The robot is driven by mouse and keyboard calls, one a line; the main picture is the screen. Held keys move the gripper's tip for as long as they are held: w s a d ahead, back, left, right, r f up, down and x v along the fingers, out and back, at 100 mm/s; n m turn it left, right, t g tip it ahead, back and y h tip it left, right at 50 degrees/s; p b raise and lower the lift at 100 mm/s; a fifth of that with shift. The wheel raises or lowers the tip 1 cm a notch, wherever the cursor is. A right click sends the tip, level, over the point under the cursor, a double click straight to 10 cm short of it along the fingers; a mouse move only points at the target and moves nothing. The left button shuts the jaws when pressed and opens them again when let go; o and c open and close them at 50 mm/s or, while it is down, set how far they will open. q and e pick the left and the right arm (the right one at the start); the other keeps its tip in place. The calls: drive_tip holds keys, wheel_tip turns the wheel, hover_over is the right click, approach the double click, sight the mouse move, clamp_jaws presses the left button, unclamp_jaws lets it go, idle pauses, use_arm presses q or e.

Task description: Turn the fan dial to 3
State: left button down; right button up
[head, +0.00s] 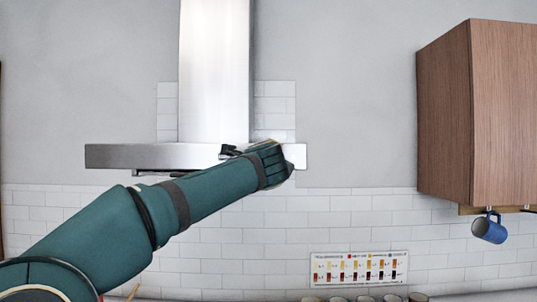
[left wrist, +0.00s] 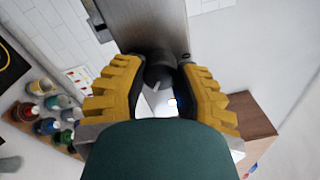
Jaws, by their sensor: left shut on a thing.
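The range hood (head: 130,156) is a steel band with a bright chimney (head: 214,70) above it. My left arm reaches up from the lower left, and my left gripper (head: 230,152) is at the front of the hood, partly hidden by my own wrist. In the left wrist view, the yellow-padded fingers of my left gripper (left wrist: 158,90) are closed around the dark round fan dial (left wrist: 159,68), which sticks out from the hood's steel face (left wrist: 150,25). The dial's markings and its setting are not visible. My right gripper is in neither view.
A wooden wall cabinet (head: 475,110) stands at the right, with a blue mug (head: 489,228) hanging under it. A color chart (head: 357,269) is on the tiled wall, above several cup tops (head: 390,298). Several jars (left wrist: 45,125) show in the left wrist view.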

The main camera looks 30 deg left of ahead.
use_arm(q)
drive_tip(key=shift+m, duration=0.7)
drive_tip(key=shift+f+m+p, duration=0.1)
drive_tip(key=shift+m+p, duration=0.2)
drive_tip(key=c, duration=0.6)
unclamp_jaws()
drive_tip(key=shift+w, duration=0.1)
drive_tip(key=v, duration=1.2)
